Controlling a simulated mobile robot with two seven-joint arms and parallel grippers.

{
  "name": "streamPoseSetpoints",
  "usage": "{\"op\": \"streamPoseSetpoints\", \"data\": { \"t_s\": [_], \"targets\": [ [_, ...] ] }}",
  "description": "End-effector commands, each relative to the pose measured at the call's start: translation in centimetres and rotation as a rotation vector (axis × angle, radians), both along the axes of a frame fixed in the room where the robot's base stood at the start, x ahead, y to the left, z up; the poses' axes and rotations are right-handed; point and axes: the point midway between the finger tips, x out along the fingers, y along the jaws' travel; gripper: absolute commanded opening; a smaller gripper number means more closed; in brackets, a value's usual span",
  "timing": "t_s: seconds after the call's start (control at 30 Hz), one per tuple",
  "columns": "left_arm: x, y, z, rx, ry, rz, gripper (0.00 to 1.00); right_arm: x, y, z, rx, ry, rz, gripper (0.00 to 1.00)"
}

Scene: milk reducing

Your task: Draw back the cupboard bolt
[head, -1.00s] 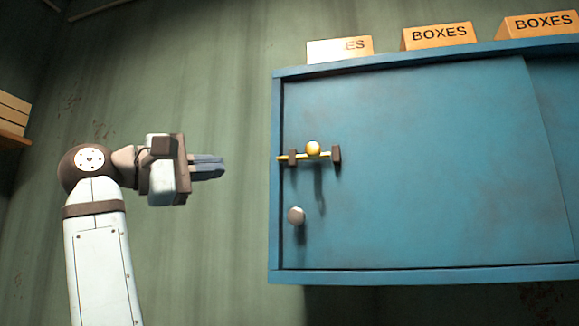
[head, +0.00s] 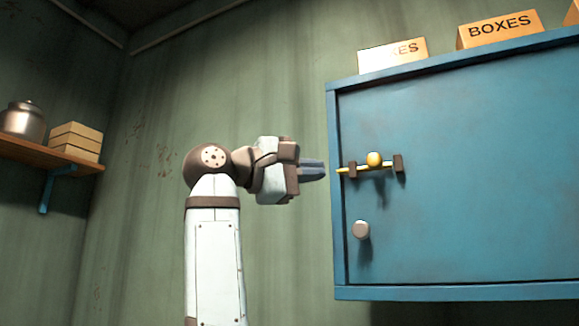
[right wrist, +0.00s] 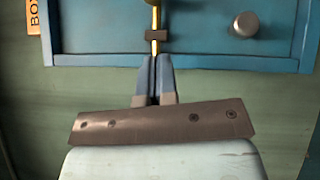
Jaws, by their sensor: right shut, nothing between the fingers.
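The blue cupboard (head: 470,170) hangs on the wall at the right of the head view. Its brass bolt (head: 364,168) lies across the door's left edge in dark brackets, with a round yellow knob (head: 375,159) between them. My right gripper (head: 324,170) is shut and empty, just left of the bolt's tip and pointing at it. In the right wrist view, the closed fingers (right wrist: 156,62) line up with the bolt (right wrist: 155,18) and a bracket; I cannot tell if they touch. My left gripper is out of view.
A grey round door knob (head: 361,230) sits below the bolt. Boxes labelled BOXES (head: 499,29) stand on top of the cupboard. A wooden shelf (head: 60,155) with a metal pot (head: 23,121) and stacked boxes (head: 76,142) is at the left. Bare wall lies between.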

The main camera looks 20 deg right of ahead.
Motion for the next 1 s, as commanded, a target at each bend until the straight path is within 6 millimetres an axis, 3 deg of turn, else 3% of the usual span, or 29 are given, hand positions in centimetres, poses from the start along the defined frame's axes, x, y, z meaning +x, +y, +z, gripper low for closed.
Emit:
{"op": "streamPoseSetpoints", "data": {
  "t_s": [0.13, 0.33, 1.0],
  "targets": [
    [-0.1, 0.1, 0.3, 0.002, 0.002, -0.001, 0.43, -0.1, -3.2, 0.4, 0.002, 0.0, -0.002, 0.0],
    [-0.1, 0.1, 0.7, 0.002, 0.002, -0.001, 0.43, -2.1, -5.1, 0.9, 0.001, -0.002, 0.0, 0.0],
    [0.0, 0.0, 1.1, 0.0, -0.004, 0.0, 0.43, -2.9, -6.3, 1.0, 0.0, 0.0, -0.001, 0.0]
  ]
}}
